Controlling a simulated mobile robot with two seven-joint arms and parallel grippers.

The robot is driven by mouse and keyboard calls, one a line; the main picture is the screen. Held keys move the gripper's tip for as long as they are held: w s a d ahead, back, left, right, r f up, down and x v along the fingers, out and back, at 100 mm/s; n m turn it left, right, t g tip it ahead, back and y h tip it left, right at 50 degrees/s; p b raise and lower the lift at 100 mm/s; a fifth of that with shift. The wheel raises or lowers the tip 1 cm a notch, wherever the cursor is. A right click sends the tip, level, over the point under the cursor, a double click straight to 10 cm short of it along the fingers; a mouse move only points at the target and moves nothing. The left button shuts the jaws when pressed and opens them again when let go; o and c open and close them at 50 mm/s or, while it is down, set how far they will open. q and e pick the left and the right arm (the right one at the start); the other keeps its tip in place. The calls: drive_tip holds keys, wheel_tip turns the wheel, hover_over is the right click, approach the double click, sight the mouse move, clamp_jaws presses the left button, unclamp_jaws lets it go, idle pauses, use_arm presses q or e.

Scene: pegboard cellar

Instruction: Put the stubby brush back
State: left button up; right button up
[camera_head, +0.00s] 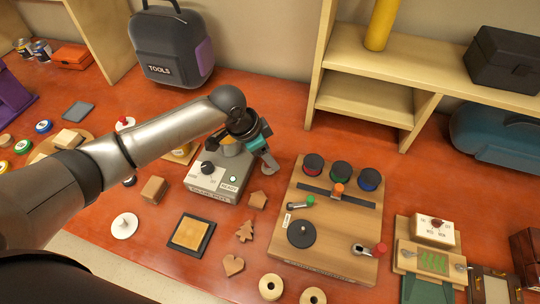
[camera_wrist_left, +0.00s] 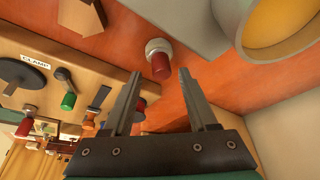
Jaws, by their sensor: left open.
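My left gripper (camera_head: 268,163) is just right of the grey button box (camera_head: 208,183) and above the table. In the left wrist view my left gripper (camera_wrist_left: 160,74) is open with nothing between its fingers. A short dark-red cylinder with a pale grey collar (camera_wrist_left: 158,60) shows on the red table just beyond its fingertips, apart from them. I cannot tell for sure whether this is the stubby brush. My gripper seems to hide that spot in the head view. The wooden board (camera_head: 330,262) with tools and dark knobs lies to the right. My right gripper is not in view.
A yellow-topped part of the box stands close to my gripper. Wooden shapes, such as a tree (camera_head: 244,231) and a heart (camera_head: 233,265), lie in front of the box. A shelf (camera_head: 370,97) stands behind the board. A dark tool bag (camera_head: 172,45) is at the back left.

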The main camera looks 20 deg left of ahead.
use_arm(q)
drive_tip(key=p+v, duration=0.1)
drive_tip(key=v, duration=0.9)
drive_tip(key=shift+a+r, duration=0.15)
drive_tip(key=shift+r, duration=0.15)
